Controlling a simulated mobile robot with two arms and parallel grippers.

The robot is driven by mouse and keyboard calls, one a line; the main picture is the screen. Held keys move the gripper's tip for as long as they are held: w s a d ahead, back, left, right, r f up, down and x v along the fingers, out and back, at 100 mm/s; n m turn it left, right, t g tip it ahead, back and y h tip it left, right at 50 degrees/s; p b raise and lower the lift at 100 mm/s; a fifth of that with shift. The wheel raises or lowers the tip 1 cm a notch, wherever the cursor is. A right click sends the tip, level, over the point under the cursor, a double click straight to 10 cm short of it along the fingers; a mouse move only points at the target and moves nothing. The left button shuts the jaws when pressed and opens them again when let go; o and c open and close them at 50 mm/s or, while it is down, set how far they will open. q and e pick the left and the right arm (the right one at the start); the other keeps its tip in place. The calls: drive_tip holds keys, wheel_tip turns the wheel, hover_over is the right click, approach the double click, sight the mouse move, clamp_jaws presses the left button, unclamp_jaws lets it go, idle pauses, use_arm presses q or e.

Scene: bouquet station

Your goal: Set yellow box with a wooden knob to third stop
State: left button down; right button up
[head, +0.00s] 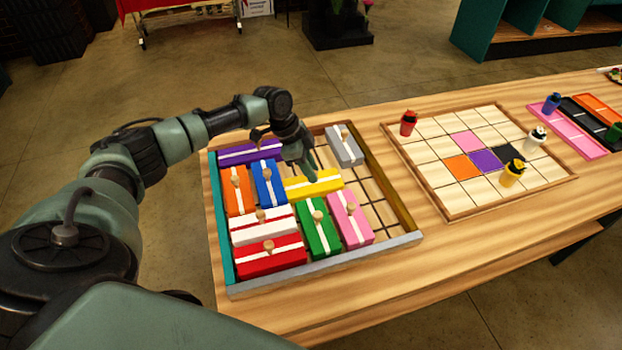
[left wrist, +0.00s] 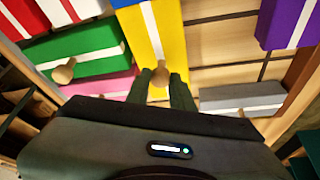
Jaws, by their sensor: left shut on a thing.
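The yellow box (head: 325,184) with a white stripe lies in the middle of the sliding-block tray (head: 400,243). My left gripper (head: 308,176) is over it, with its fingers down at the box's knob. In the left wrist view the yellow box (left wrist: 170,50) runs up from the fingers, and its wooden knob (left wrist: 159,84) sits between the two fingertips (left wrist: 160,80). The gripper is shut on this knob. In the head view the knob is hidden behind the gripper. My right gripper is not in view.
The blue box (head: 268,183) is left of the yellow one, the purple box (head: 248,152) is behind, and the green box (head: 318,235) and pink box (head: 352,220) are in front. A grey box (head: 345,150) stands at the back right. Bare slots lie along the tray's right side.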

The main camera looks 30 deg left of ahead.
sight(305, 180)
use_arm(q)
drive_tip(key=shift+w+d+r, duration=0.15)
drive_tip(key=shift+w+r, duration=0.05)
drive_tip(key=shift+w+d, duration=0.1)
drive_tip(key=shift+w, duration=0.1)
drive_tip(key=c, duration=1.3)
unclamp_jaws()
drive_tip(key=shift+w+d+f, duration=0.15)
drive_tip(key=shift+w+d, duration=0.15)
drive_tip(key=shift+w, duration=0.05)
drive_tip(key=shift+o, duration=0.2)
drive_tip(key=shift+s, duration=0.1)
drive_tip(key=shift+s+a, duration=0.2)
drive_tip(key=shift+a, duration=0.1)
drive_tip(key=shift+b+v, duration=0.4)
drive_tip(key=shift+v, duration=0.6)
drive_tip(key=b+v, duration=0.1)
drive_tip(key=v, duration=0.4)
drive_tip(key=shift+r, duration=0.4)
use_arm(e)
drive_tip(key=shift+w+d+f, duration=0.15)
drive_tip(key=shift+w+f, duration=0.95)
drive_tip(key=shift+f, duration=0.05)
